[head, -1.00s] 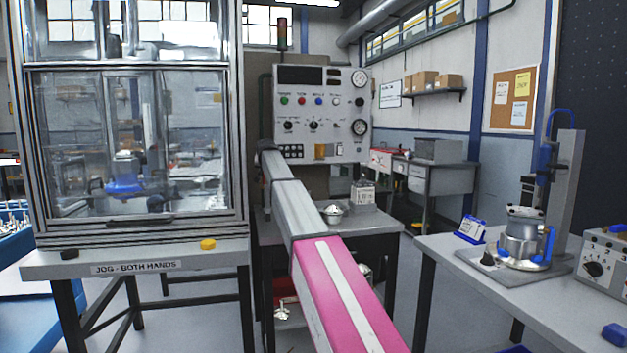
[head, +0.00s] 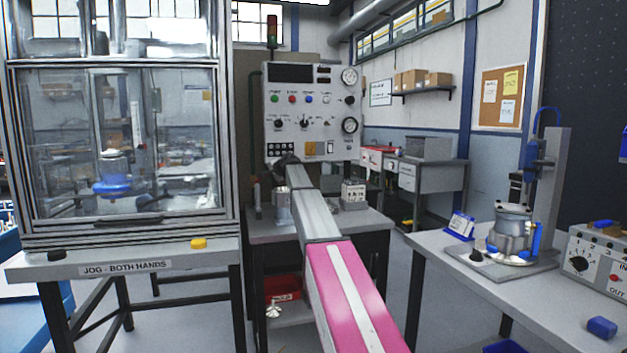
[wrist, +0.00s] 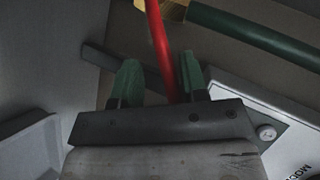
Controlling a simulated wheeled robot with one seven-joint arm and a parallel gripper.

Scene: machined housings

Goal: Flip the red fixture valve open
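The red valve handle (wrist: 158,40) shows in the wrist view as a long narrow bar running down from the top edge between my fingers. A brass fitting (wrist: 174,10) and a green pipe (wrist: 255,38) lie beside its upper end. My gripper (wrist: 160,80) has its two green fingertips apart, one on each side of the bar. The bar is nearer the right finger; I cannot tell whether they touch. Its lower end is hidden by the gripper body. In the head view my arm's far end is at the lower left of the grey control panel (head: 342,100); the valve cannot be made out there.
A glazed press enclosure (head: 228,150) stands at left. The grey table (head: 375,222) under the panel holds a metal cup (head: 283,208) and a small labelled block (head: 353,196). A bench (head: 430,243) with a clamp fixture (head: 512,232) stands at right. Open floor shows between the tables.

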